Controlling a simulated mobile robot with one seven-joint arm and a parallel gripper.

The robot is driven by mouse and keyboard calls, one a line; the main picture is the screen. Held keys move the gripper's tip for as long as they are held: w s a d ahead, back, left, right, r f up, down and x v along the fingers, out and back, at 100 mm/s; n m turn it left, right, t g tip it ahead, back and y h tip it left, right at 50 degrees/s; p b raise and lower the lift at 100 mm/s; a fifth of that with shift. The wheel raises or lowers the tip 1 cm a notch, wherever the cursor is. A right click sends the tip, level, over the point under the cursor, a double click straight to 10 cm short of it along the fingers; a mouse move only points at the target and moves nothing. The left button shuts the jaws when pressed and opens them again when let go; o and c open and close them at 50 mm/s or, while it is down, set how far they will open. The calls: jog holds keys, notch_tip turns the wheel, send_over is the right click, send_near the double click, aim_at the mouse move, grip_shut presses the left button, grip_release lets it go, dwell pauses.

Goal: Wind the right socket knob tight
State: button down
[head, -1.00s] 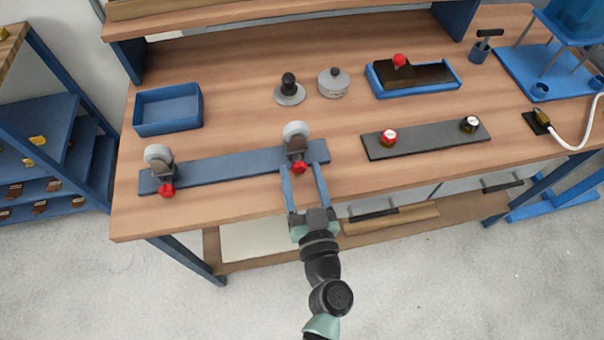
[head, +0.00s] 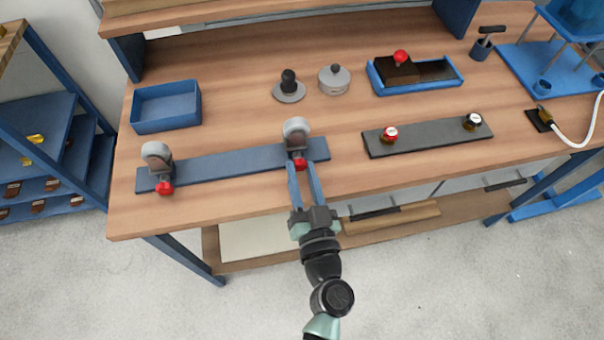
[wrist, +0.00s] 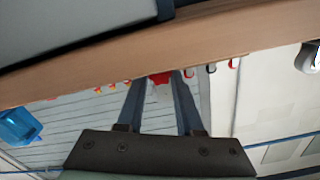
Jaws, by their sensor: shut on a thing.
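A blue-grey bar (head: 225,163) lies along the table's front, with a grey-wheeled socket at each end. The right socket (head: 296,133) has a red knob (head: 300,164) on its front side. My gripper (head: 302,166) reaches in from the front edge and is shut on this red knob, one finger on each side. In the wrist view the knob (wrist: 160,77) shows between the fingertips, its lower part pale. The left socket (head: 157,157) has its own red knob (head: 164,188), apart from my gripper. The knob's thread is hidden.
A dark bar (head: 428,138) with a red and a black knob lies to the right. A blue bin (head: 166,107), two round grey pieces and a blue tray (head: 458,80) stand behind. Bare wood lies between the bars and those pieces.

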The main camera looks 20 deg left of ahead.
jog(key=shift+d+f+m+b, duration=0.1)
jog(key=shift+m+b, duration=0.75)
jog(key=shift+m, duration=1.25)
jog(key=c, duration=0.5)
grip_release()
jog(key=shift+c, duration=0.2)
